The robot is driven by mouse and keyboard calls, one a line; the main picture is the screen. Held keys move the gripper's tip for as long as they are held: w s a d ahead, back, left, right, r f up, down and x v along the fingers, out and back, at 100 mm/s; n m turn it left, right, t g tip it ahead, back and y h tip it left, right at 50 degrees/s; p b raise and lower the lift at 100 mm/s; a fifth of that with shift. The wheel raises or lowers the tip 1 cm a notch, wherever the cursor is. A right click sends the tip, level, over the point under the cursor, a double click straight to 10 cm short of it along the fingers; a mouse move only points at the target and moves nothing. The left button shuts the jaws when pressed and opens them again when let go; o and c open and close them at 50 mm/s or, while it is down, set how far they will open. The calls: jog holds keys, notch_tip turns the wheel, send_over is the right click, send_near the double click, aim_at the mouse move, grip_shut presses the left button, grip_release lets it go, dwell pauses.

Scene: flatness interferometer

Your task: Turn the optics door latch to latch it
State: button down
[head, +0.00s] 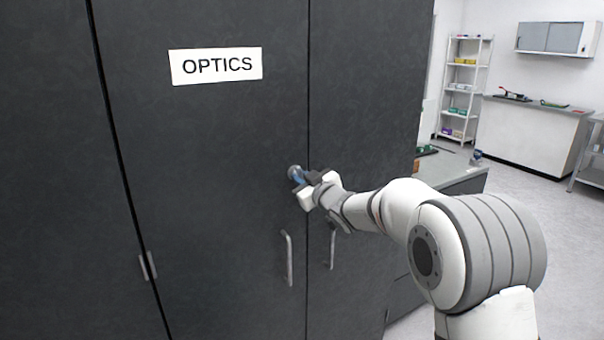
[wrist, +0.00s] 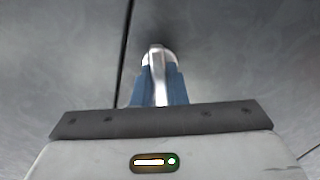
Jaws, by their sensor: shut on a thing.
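The optics door (head: 215,190) is a dark grey cabinet door with a white OPTICS label (head: 216,65), and it looks closed. The latch (head: 294,171) is a small metallic knob near the door's right edge, above the bar handle. My gripper (head: 299,178) is at the latch. In the wrist view the blue fingers of my gripper (wrist: 159,88) are shut on the shiny metal latch (wrist: 156,58), which stands roughly upright in the picture between them. The fingers hide part of the latch, so I cannot tell whether it is latched.
Two vertical bar handles, one on the optics door (head: 288,260) and one on the neighbouring door (head: 333,249), hang below my gripper. A grey bench (head: 455,178) stands right of the cabinet behind my arm. A shelf rack (head: 462,90) and open floor lie farther back.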

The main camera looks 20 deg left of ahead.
jog(key=shift+m+p, duration=0.7)
jog(key=shift+m, duration=1.3)
jog(key=c, duration=1.5)
grip_release()
jog(key=shift+o, duration=0.2)
jog(key=shift+d, duration=0.1)
jog(key=b+v, duration=0.1)
jog(key=v, duration=0.6)
jog(key=shift+s+d+b, duration=0.25)
jog(key=shift+b, duration=0.05)
